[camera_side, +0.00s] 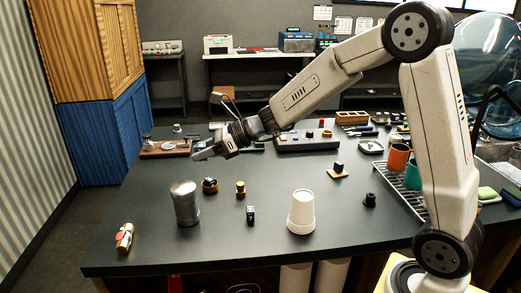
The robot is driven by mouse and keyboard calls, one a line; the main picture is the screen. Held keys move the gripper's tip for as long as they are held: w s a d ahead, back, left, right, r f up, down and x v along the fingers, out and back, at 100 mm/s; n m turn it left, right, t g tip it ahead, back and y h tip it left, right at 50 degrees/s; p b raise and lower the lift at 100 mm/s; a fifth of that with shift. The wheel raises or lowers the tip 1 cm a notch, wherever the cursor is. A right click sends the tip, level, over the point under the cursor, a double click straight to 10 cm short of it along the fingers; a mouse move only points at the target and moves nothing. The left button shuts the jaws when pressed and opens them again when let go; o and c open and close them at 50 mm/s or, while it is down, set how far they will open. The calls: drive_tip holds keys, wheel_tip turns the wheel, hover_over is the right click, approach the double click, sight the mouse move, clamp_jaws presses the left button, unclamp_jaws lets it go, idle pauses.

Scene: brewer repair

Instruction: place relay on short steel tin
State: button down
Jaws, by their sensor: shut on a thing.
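My gripper (204,151) is over the left part of the dark table, above and behind a steel cylinder. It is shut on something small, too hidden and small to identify. The steel cylinder (185,204) stands upright near the front left and is the only plain steel tin I can make out. Its top looks bare, and my gripper is apart from it. A small dark block (250,215) lies on the table to its right. Another dark block (338,168) rests on a small tan plate. I cannot tell whether either is a relay.
An upside-down white cup (301,212) stands front centre. A brass-and-red fitting (124,238) lies at the left edge. A brass piece (240,188) and a dark round part (210,185) stand near the tin. A rack with an orange mug (398,157) is at right.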

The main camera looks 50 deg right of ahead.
drive_tip(key=w+f, duration=0.2)
drive_tip(key=w, duration=0.3)
hover_over(183, 186)
drive_tip(key=f, duration=0.5)
drive_tip(key=shift+s, duration=0.2)
drive_tip(key=shift+f, duration=0.1)
drive_tip(key=shift+w, duration=0.1)
drive_tip(key=shift+w+f, duration=0.25)
drive_tip(key=shift+f, duration=1.55)
drive_tip(key=shift+f, duration=0.15)
drive_tip(key=shift+c, duration=1.5)
unclamp_jaws()
